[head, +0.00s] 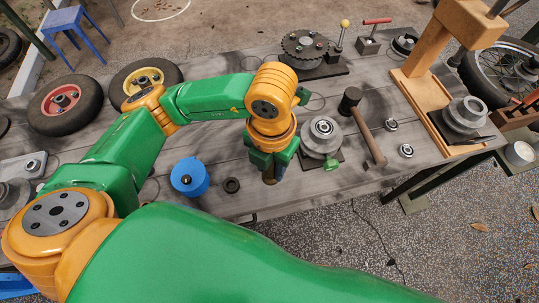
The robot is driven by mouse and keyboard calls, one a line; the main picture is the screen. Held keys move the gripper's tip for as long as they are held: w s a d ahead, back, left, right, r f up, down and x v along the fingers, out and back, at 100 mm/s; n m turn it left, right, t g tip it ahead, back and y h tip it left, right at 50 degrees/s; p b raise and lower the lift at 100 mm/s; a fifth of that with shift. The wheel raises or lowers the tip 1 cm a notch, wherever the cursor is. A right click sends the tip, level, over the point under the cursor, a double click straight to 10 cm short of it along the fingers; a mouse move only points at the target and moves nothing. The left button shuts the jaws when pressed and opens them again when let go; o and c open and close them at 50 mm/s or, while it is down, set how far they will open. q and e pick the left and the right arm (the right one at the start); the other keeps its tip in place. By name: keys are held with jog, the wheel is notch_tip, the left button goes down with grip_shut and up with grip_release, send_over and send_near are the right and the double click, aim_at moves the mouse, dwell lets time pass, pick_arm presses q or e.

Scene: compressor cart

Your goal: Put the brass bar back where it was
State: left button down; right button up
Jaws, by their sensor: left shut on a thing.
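My left gripper (270,166) points down over the front part of the workbench (225,205), between a blue spool and a grey stepped pulley. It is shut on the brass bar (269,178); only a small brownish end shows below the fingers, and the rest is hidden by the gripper. I cannot tell whether that end touches the bench. My right gripper is not in view.
The blue spool (189,177) and a small black ring (232,185) lie left of the gripper. The stepped pulley (322,137) stands close on its right, with a mallet (364,130) beyond. Two wheels (65,104) lie at the left. The bench's front edge is near.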

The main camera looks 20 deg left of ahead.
pick_arm(q)
jog(key=w+f, duration=0.2)
jog(key=w+a+f+b, duration=0.1)
jog(key=w+f, duration=0.3)
jog(key=shift+a, duration=0.3)
jog(key=f, duration=0.3)
jog(key=shift+w+a+f, duration=0.1)
jog(key=shift+w+f, duration=0.15)
jog(key=shift+w, duration=0.1)
jog(key=shift+f, duration=0.3)
jog(key=c, duration=0.5)
grip_release()
jog(key=shift+r, duration=0.1)
jog(key=shift+r, duration=0.3)
notch_tip(320, 180, up, 12)
jog(key=shift+f+p, duration=0.15)
jog(key=shift+p, duration=0.35)
